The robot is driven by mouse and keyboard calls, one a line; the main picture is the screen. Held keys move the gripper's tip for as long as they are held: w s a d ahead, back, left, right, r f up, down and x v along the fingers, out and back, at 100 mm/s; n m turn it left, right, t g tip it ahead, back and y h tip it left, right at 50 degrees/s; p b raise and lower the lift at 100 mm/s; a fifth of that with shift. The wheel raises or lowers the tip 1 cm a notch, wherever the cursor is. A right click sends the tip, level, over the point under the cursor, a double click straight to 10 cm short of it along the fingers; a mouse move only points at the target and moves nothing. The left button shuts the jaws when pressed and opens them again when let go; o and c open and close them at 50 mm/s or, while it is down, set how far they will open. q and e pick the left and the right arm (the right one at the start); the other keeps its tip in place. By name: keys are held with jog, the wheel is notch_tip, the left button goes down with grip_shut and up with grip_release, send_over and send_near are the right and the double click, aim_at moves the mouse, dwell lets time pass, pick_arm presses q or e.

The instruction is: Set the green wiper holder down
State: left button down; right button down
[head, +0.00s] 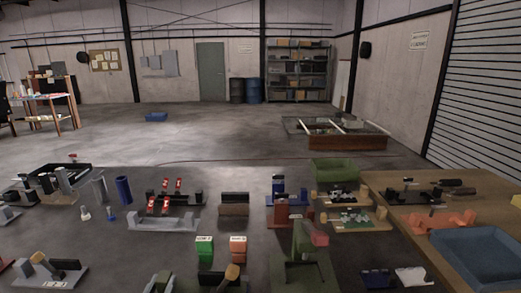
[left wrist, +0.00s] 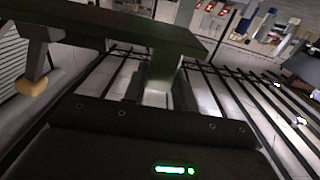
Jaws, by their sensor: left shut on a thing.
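The green wiper holder (left wrist: 115,27) shows dark green in the left wrist view, as a long flat bar with a short post below it. My left gripper (left wrist: 157,95) is shut on this post, one finger on each side. The bar lies across the top left of that view, tilted. What is under the holder is hard to make out. In the head view, a green stand (head: 303,250) with a red block stands at the front centre; I cannot tell whether it is the same piece. My left arm is not clearly visible there. My right gripper is not in view.
In the head view, the dark table is crowded with fixtures, including a grey bracket with a yellow knob (head: 50,272), green (head: 205,249) and orange (head: 239,249) blocks, and a green bin (head: 335,168). A blue tray (head: 480,258) sits at right. Small gaps lie between the fixtures.

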pick_arm(q)
jog(key=shift+a+r, duration=0.1)
dwell(0.4)
jog(key=shift+s+a+f, duration=0.1)
jog(key=shift+a+f, duration=0.05)
jog(key=shift+f, duration=0.25)
jog(key=s+a+f+y, duration=0.1)
jog(key=a, duration=0.5)
jog(key=s+a+f, duration=0.2)
jog(key=a, duration=0.3)
jog(key=a+r+n+y, duration=0.1)
jog(key=a+r, duration=0.4)
jog(key=a, duration=0.4)
jog(key=shift+a+r, duration=0.2)
jog(key=shift+r, duration=0.1)
